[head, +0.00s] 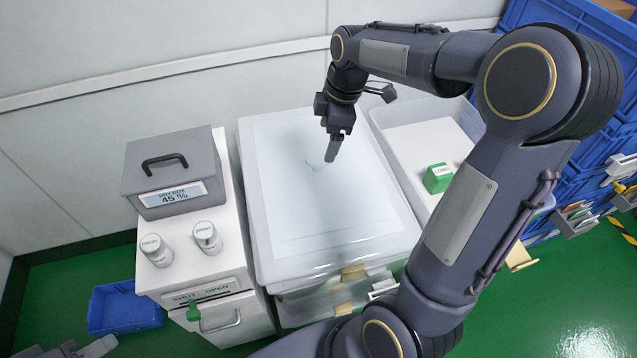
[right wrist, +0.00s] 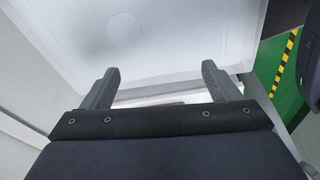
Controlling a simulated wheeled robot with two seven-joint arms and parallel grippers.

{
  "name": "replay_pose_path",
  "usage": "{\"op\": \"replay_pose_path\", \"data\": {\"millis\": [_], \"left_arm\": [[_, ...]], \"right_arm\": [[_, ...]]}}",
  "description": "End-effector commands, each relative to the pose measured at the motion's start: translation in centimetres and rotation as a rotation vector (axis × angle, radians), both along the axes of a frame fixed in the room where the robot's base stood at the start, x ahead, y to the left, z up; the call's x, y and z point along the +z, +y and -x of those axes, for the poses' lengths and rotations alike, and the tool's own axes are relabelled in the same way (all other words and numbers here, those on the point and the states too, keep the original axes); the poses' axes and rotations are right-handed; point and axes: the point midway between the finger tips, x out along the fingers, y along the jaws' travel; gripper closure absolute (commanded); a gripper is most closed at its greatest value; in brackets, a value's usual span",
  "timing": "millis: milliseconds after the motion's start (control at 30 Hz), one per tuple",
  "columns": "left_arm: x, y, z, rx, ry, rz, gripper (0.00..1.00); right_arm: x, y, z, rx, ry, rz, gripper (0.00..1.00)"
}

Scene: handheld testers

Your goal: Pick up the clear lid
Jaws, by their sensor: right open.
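The clear lid (head: 330,215) is a large, pale, translucent rectangle on top of a bin in the middle of the head view. A faint mark shows near its centre. My right gripper (head: 332,152) points down over the lid's far middle part; I cannot tell the exact gap. In the right wrist view the two fingers (right wrist: 158,85) stand wide apart with nothing between them. The pale lid (right wrist: 190,35) fills the upper part of that view, with a faint round mark. My left gripper does not show clearly; only a grey piece of my arm shows at the lower left.
A white tray (head: 408,132) with a green box (head: 437,178) stands right of the lid. A grey dry box (head: 175,172) and two white jars (head: 206,237) stand on a cabinet at left. A blue bin (head: 123,307) sits on the green floor. Blue crates stand at right.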

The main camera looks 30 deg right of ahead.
Motion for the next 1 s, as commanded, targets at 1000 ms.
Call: {"op": "replay_pose_path", "data": {"millis": [1000], "left_arm": [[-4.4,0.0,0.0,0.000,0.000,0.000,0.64]], "right_arm": [[-17.5,-1.8,-7.9,0.543,0.103,0.180,0.17]]}}
